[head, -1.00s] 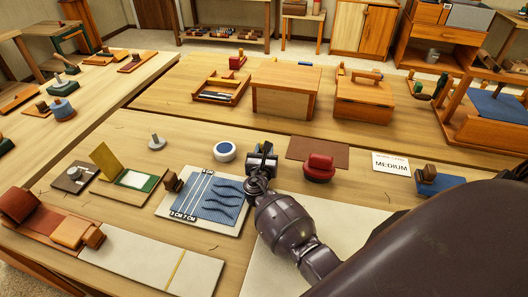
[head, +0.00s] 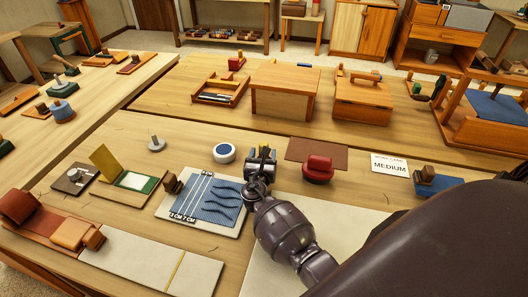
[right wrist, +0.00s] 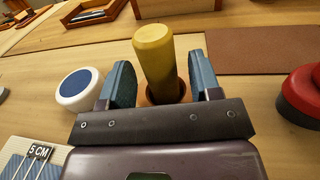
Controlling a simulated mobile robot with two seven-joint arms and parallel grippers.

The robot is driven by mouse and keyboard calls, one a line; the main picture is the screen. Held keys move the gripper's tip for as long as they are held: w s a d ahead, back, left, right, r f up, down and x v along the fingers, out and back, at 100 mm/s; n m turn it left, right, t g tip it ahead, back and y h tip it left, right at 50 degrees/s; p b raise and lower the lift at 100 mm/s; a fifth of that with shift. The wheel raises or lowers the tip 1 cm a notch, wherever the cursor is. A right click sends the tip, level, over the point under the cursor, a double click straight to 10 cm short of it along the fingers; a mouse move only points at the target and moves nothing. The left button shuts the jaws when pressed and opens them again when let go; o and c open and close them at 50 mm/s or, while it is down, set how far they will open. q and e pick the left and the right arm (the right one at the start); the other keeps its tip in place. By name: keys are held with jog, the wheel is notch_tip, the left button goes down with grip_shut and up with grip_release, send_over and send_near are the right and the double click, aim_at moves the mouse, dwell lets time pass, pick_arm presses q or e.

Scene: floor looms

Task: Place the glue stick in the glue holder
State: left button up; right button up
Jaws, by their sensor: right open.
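A yellow cylinder, which looks like the glue stick (right wrist: 154,55), stands between the fingers of my right gripper (right wrist: 163,85) in the right wrist view. An orange-brown round piece (right wrist: 183,92) shows around its lower part; I cannot tell whether this is the glue holder. The fingers are open on either side of the cylinder, with a gap visible at least on the left. In the head view my right gripper (head: 261,155) is low over the table, right of the blue patterned mat, and hides most of the cylinder. My left gripper is not in view.
A white round pot with a blue top (head: 224,152) stands left of my right gripper. A red round-topped piece (head: 318,168) stands to its right, in front of a brown mat (head: 300,145). The blue patterned mat (head: 215,211) lies close in front-left.

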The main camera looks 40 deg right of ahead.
jog(key=p+v, duration=0.2)
jog(key=v, duration=0.7)
jog(key=shift+r, duration=0.1)
jog(key=shift+s+a, duration=0.4)
jog(key=shift+s, duration=0.1)
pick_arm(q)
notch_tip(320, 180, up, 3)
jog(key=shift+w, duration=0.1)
pick_arm(e)
jog(key=shift+a, duration=0.1)
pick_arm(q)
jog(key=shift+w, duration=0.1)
